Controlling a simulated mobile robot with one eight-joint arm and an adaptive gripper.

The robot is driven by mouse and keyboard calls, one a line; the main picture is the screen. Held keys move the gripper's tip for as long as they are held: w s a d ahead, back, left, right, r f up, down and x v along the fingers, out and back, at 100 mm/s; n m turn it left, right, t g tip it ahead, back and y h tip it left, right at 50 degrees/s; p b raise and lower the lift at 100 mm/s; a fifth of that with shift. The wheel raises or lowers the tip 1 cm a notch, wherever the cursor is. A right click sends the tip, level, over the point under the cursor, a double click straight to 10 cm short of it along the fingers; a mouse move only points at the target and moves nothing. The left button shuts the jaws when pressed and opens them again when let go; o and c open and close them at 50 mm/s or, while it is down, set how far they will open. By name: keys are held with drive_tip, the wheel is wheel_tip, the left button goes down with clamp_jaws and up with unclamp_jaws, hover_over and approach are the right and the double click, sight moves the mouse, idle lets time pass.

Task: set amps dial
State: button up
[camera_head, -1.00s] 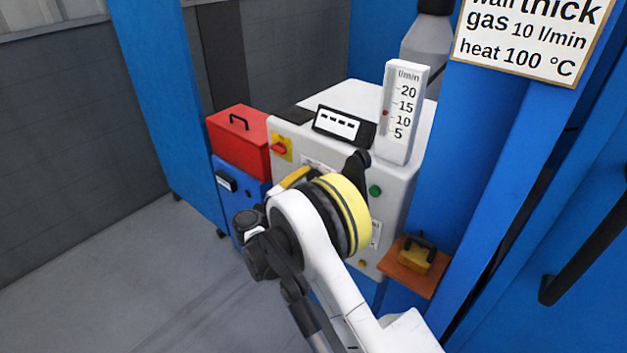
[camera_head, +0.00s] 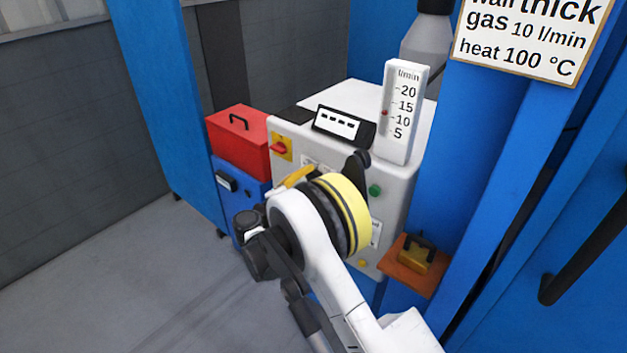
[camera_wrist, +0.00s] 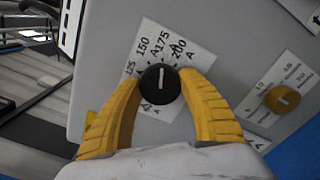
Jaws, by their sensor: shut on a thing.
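The amps dial (camera_wrist: 161,84) is a black round knob with a white pointer line, on a white label plate (camera_wrist: 170,50) marked 125, 150, 175 and 200 A. In the wrist view the pointer points up, roughly toward 175. My gripper (camera_wrist: 160,90) has its two yellow fingers either side of the knob and is shut on it. In the head view my arm hides the dial, and only part of a yellow finger (camera_head: 295,179) shows before the white machine panel (camera_head: 292,137).
A yellow-brown knob (camera_wrist: 282,99) with its own label sits right of the dial. On the machine are a red switch (camera_head: 280,148), a display (camera_head: 338,125), a green button (camera_head: 375,190) and a flow gauge (camera_head: 401,110). A sign (camera_head: 528,38) reads gas 10 l/min, heat 100 °C.

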idle(0.3)
drive_tip(key=o, duration=1.2)
drive_tip(key=v, duration=1.2)
